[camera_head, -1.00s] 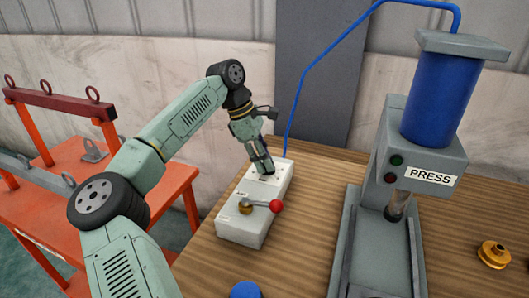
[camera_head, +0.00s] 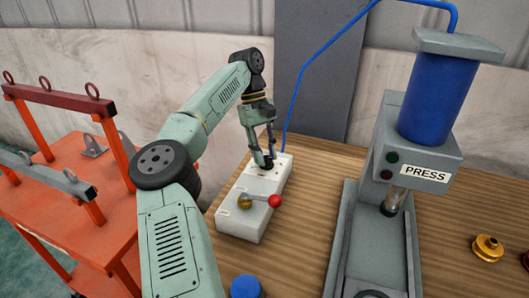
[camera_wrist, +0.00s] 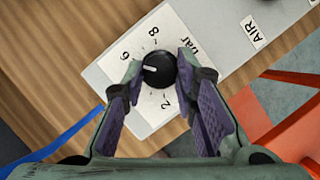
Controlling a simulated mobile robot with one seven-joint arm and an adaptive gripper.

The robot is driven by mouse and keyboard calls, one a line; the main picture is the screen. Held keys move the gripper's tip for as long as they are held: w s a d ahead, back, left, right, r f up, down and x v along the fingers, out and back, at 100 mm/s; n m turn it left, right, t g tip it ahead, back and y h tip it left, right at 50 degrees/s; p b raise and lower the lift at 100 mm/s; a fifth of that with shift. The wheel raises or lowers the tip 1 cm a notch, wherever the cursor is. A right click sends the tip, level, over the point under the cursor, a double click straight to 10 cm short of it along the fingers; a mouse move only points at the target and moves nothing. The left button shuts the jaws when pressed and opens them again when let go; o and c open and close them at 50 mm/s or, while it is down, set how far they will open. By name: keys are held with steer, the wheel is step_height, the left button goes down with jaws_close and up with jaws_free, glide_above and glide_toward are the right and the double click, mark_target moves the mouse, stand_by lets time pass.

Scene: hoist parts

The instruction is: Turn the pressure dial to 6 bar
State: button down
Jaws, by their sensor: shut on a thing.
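The pressure dial (camera_wrist: 160,72) is a round black knob with a white pointer line, on a white scale plate on a pale control box (camera_head: 240,222). My gripper (camera_wrist: 157,68) has its purple pads on either side of the knob and is shut on it. In the wrist view the pointer is toward the left, close to the 6 mark but slightly below its direction. The 8, the 2 and "bar" show; the left finger covers part of the scale between 6 and 2.
A red-knobbed lever (camera_head: 275,201) with a brass pivot sits on the box's near half. A grey press (camera_head: 425,150) with a blue cylinder stands right. A blue hose (camera_head: 300,85) runs behind.

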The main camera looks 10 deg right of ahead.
mark_target(265, 156)
steer(key=shift+d+m, duration=0.1)
steer(key=shift+m, duration=0.5)
steer(key=c, duration=1.3)
jaws_free()
steer(key=shift+r, duration=0.1)
step_height(265, 156, up, 10)
